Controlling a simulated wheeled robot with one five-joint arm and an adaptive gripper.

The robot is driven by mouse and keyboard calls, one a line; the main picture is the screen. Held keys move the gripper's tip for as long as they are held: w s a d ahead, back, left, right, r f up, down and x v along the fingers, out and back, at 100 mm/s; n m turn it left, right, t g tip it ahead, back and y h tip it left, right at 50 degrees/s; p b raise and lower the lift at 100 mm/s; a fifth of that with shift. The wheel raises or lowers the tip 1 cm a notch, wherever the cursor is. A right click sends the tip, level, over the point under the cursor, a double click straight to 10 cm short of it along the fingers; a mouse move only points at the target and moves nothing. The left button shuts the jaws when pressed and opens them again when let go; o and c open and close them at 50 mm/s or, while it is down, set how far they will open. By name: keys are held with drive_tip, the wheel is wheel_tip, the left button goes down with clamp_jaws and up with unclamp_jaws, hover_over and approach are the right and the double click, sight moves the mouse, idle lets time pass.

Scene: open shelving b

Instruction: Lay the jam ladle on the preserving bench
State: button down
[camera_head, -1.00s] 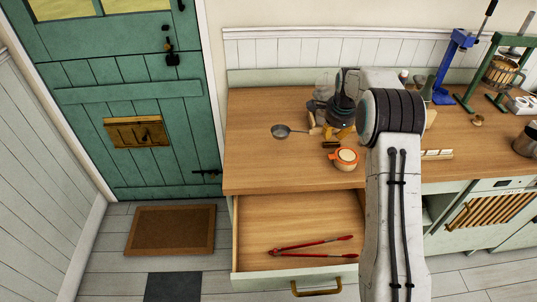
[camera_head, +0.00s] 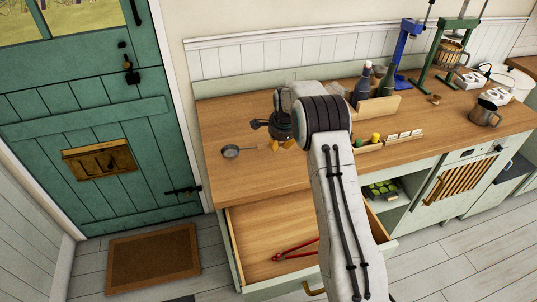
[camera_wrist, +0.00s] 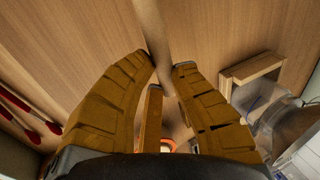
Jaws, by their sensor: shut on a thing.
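The jam ladle (camera_head: 231,151) has a round grey metal bowl. It shows in the head view over the left part of the wooden-topped preserving bench (camera_head: 225,182), its handle running right to my gripper (camera_head: 281,146). In the wrist view, the pale handle (camera_wrist: 152,25) passes between the yellow fingers of my gripper (camera_wrist: 164,65), which are shut on it. The bowl is outside the wrist view. I cannot tell whether the ladle touches the bench top. My arm hides part of the bench.
An open drawer (camera_head: 250,225) below the bench's front edge holds red-handled tongs (camera_head: 296,251). Dark bottles (camera_head: 363,85) in a wooden holder, a small rack (camera_head: 403,137) and a metal mug (camera_head: 486,113) stand to the right. The bench's left end is clear.

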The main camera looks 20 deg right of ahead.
sight(278, 156)
drive_tip(key=shift+a+f, duration=0.1)
drive_tip(key=shift+f, duration=0.05)
drive_tip(key=shift+f+b, duration=0.65)
drive_tip(key=shift+f, duration=1.25)
drive_tip(key=shift+f, duration=0.1)
drive_tip(key=c, duration=1.2)
unclamp_jaws()
drive_tip(key=shift+c, duration=0.2)
